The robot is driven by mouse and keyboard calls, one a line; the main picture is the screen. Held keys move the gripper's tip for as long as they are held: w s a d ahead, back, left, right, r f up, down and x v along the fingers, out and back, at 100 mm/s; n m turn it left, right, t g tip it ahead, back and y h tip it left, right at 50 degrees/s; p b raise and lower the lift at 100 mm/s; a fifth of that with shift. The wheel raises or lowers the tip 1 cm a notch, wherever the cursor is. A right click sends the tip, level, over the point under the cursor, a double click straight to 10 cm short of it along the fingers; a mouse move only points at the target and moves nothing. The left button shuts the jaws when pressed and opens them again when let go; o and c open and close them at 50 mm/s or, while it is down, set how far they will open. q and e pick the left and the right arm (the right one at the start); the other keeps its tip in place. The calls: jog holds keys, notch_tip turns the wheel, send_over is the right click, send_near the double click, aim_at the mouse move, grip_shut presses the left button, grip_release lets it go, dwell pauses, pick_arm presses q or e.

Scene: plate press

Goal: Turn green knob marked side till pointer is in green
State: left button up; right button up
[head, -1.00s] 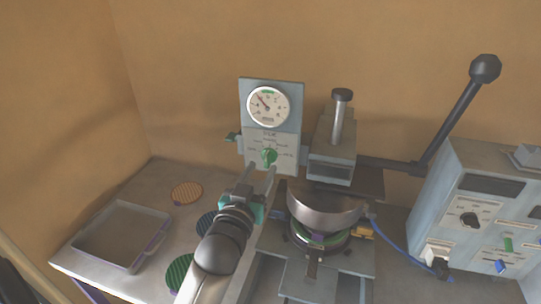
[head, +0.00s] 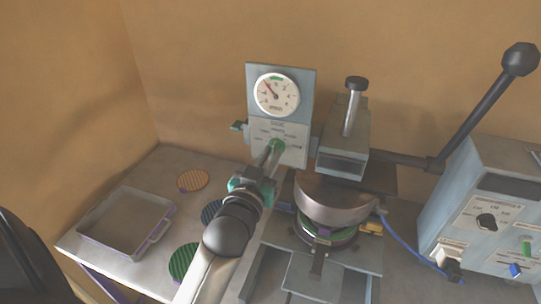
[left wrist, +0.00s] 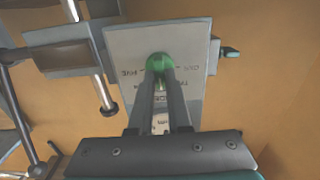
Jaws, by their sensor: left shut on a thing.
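The green knob (head: 277,146) sits on the lower part of the grey gauge panel (head: 309,110). The round white dial (head: 277,95) above it has a green band at its top. Its pointer rests to the upper left, outside the green band. My left gripper (head: 271,153) reaches up to the panel and is shut on the knob. In the left wrist view the green knob (left wrist: 159,62) shows at the ends of the two fingers. The fingers cover part of the knob and the printing below it. My right gripper is not in view.
The press with its round plate holder (head: 330,236) and a long black lever (head: 480,110) stands right of the panel. A control box (head: 490,225) is at far right. A grey tray (head: 84,238) and several patterned discs, one orange (head: 192,181), lie on the table at left.

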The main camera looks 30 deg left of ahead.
pick_arm(q)
grip_shut()
jog(key=shift+r+m+p, duration=0.15)
jog(key=shift+m+p, duration=1)
jog(key=shift+m, duration=0.45)
jog(key=shift+m+p, duration=0.6)
jog(key=shift+m, duration=0.5)
jog(key=shift+d+m+p, duration=0.1)
jog(key=shift+m+p, duration=0.4)
jog(key=shift+m, duration=0.7)
